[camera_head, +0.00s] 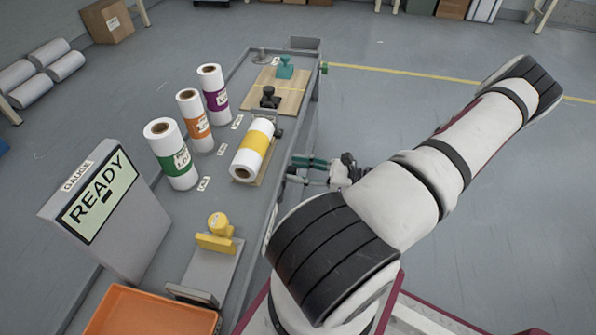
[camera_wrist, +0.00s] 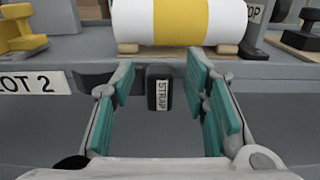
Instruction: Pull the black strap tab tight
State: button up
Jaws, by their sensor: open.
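The black strap tab (camera_wrist: 159,88), labelled STRAP, hangs at the front edge of the bench in the wrist view. It sits between the two teal fingers of my gripper (camera_wrist: 162,100), with a gap on each side, so nothing is gripped. Above it a white roll with a yellow band (camera_wrist: 181,20) lies on a wooden cradle (camera_wrist: 130,47). In the head view the same yellow-banded roll (camera_head: 252,150) lies near the bench's right edge. I cannot make out the tab in the head view.
Rolls with green (camera_head: 172,155), orange (camera_head: 195,121) and purple (camera_head: 214,95) bands stand upright on the bench. A READY gauge (camera_head: 105,205), a yellow-handled piece (camera_head: 219,232) and an orange tray (camera_head: 150,315) are nearer. A board (camera_head: 285,88) lies at the far end. The floor to the right is open.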

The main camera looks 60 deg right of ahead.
aim_at(292, 149)
jog(key=shift+w, duration=0.25)
grip_shut()
jog(key=shift+w+d, duration=0.4)
jog(key=shift+d, duration=0.75)
jog(key=shift+w+d, duration=0.4)
jog(key=shift+d, duration=0.8)
jog(key=shift+w+d, duration=0.4)
jog(key=shift+d, duration=0.75)
grip_release()
jog(key=v, duration=1.2)
